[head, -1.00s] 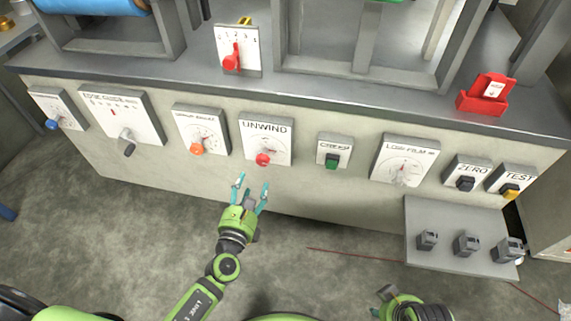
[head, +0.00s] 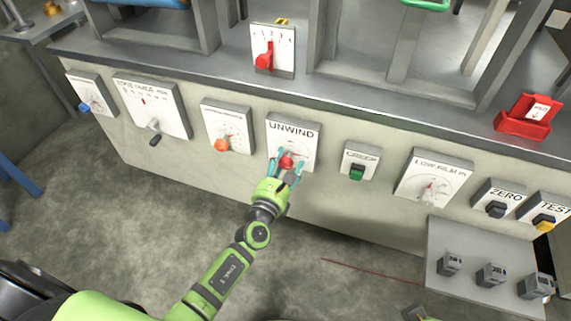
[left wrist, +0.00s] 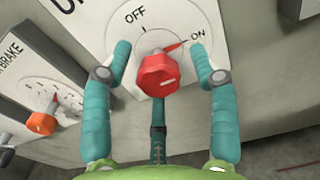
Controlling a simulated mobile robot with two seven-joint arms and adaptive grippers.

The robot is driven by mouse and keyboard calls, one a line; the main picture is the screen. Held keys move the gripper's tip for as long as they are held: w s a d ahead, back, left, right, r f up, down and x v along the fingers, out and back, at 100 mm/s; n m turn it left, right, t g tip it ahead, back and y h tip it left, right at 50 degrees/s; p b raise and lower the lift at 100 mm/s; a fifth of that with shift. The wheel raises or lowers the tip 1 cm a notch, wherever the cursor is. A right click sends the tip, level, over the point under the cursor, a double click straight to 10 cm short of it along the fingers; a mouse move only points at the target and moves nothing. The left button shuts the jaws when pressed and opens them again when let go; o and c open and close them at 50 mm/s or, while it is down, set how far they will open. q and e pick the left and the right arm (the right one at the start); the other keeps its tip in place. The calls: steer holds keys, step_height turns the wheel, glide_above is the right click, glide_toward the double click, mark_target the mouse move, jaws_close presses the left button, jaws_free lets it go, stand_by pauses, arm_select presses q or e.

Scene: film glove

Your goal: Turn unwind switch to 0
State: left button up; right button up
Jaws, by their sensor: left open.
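The unwind switch is a red knob (head: 287,161) on a white panel marked UNWIND (head: 293,131) on the front of the grey cabinet. In the left wrist view the red knob (left wrist: 158,74) has a red pointer directed toward the ON mark, right of the OFF mark. My left gripper (head: 286,166) is open, with its teal fingers on either side of the knob. In the left wrist view the left gripper's fingers (left wrist: 160,65) straddle the knob with visible gaps on both sides. My right gripper is not clearly visible.
An orange-knob panel (head: 228,128) is left of the unwind panel, and a green switch panel (head: 359,161) is right. A low-film dial panel (head: 433,178) stands farther right. A grey shelf (head: 450,235) with several small blocks juts out at lower right.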

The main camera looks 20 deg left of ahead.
arm_select(q)
steer(key=c, duration=1.1)
steer(key=shift+c, duration=0.2)
steer(key=shift+d, duration=0.1)
arm_select(e)
steer(key=shift+s, duration=0.1)
